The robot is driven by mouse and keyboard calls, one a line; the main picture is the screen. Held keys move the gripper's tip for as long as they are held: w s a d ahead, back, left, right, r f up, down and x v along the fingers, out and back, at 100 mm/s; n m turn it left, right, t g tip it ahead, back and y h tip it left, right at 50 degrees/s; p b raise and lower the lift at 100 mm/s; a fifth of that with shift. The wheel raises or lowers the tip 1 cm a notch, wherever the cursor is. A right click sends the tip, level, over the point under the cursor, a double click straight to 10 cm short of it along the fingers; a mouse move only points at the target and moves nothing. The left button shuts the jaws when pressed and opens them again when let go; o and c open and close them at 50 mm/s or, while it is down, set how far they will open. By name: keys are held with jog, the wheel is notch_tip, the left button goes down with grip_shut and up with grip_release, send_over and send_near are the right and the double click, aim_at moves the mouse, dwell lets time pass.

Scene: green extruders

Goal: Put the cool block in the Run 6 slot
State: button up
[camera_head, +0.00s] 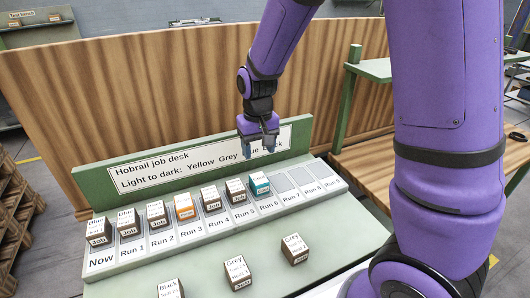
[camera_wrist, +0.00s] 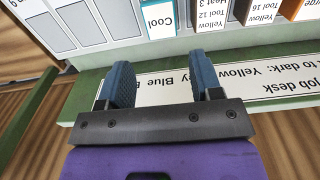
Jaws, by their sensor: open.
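The cool block (camera_head: 260,185) is teal with a white label and stands upright in the row of slots, in the space behind the Run 6 label (camera_head: 268,208). In the wrist view the cool block (camera_wrist: 160,20) shows its "Cool" label at the top edge, beyond my fingers. My gripper (camera_head: 262,149) is open and empty. It hangs in front of the sign board, above and behind the cool block, apart from it. In the wrist view my gripper (camera_wrist: 162,82) has a clear gap between its two blue fingers.
Dark job blocks and an orange block (camera_head: 184,208) fill the slots left of the cool block. The slots to its right (camera_head: 281,184) are empty. Several loose blocks, including a grey-labelled one (camera_head: 295,249), stand nearer the front. The sign board (camera_head: 205,165) rises behind the row.

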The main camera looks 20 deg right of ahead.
jog(key=s+d+r+t, duration=0.35)
jog(key=s+r, duration=0.65)
jog(key=r, duration=0.5)
jog(key=s+d+r+t, duration=0.1)
jog(key=s+d+r, duration=0.2)
jog(key=s, duration=1)
notch_tip(320, 180, up, 3)
jog(key=shift+d+r+t, duration=0.1)
jog(key=shift+d+t, duration=0.1)
jog(key=shift+t, duration=0.15)
